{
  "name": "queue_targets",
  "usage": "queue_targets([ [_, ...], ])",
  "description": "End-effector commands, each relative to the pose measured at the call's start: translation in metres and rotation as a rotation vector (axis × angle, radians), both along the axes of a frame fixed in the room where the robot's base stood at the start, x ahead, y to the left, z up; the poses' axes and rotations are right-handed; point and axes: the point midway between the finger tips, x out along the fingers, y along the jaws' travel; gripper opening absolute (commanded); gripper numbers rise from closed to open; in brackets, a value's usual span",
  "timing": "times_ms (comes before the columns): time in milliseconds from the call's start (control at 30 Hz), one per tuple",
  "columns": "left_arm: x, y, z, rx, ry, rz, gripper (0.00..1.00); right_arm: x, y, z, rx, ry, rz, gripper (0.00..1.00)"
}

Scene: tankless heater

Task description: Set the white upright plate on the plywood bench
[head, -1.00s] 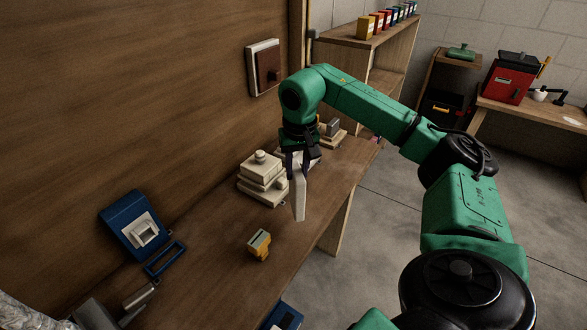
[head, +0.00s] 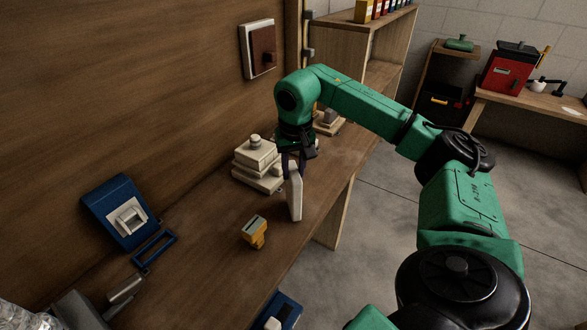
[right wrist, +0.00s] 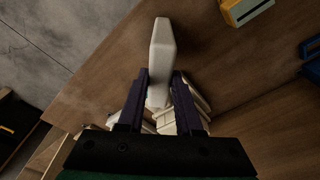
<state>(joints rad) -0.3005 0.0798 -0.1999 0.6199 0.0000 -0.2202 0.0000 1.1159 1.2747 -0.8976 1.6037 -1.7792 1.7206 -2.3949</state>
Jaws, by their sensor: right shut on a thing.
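The white upright plate (head: 294,196) stands on edge between the fingers of my right gripper (head: 293,163), which is shut on its upper part. Its lower end is at or just above the plywood bench (head: 205,262), near the front edge; I cannot tell whether it touches. In the right wrist view the plate (right wrist: 162,50) extends out past the two dark fingers of the gripper (right wrist: 160,82). My left gripper is not in view.
Cream stacked blocks (head: 257,165) stand just left of the plate. A yellow block (head: 254,231) sits nearer on the bench. A blue box (head: 121,212) and blue frame (head: 155,247) are at left. Another cream piece (head: 328,122) stands behind the gripper.

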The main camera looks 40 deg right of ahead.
Motion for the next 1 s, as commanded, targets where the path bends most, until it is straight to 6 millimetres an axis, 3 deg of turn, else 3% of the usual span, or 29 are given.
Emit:
queue_targets([
  [800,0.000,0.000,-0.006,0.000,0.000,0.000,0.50,0.000,0.000,-0.009,0.000,-0.001,0.000,0.00],
  [833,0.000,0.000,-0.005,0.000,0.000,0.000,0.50,0.000,0.000,-0.009,0.000,-0.001,0.000,0.42],
  [900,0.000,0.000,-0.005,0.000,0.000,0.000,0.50,0.000,0.000,-0.009,0.000,-0.001,0.000,0.68],
  [1000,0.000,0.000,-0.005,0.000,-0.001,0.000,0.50,0.000,0.000,-0.009,0.000,0.000,0.000,0.69],
])
